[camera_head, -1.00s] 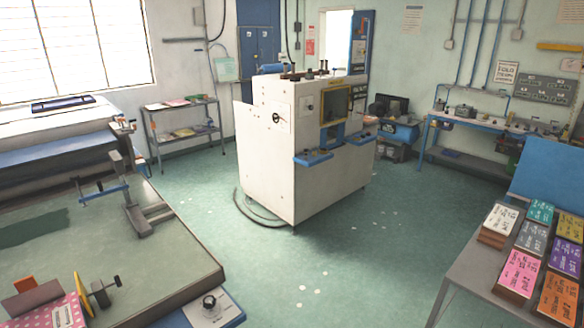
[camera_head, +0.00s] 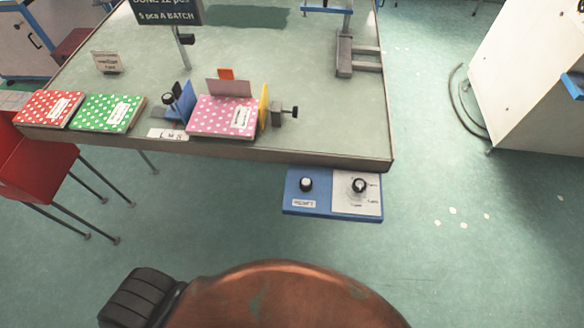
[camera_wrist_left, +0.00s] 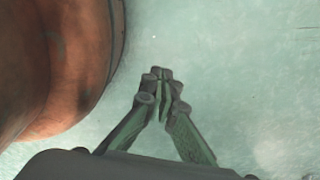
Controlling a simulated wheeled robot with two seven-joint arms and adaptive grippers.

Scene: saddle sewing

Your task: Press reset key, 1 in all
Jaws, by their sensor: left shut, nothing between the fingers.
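The reset key is a round black knob-like button (camera_head: 306,184) with a pale rim, on the left half of a blue control panel (camera_head: 331,212) fixed at the table's front edge. A small white label (camera_head: 304,203) below it appears to read RESET. A second black knob (camera_head: 358,185) sits on a white dial plate on the panel's right half. My left gripper (camera_wrist_left: 162,82) is shut and empty in the left wrist view, above bare floor, beside my own copper-coloured body. Neither gripper shows in the head view.
The table (camera_head: 300,120) carries pink (camera_head: 215,116), green (camera_head: 107,113) and red (camera_head: 48,107) dotted pads, a small clamp (camera_head: 284,113) and a grey stand (camera_head: 344,55). A red chair (camera_head: 30,165) stands left. A white machine (camera_head: 530,90) stands right. Floor before the panel is clear.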

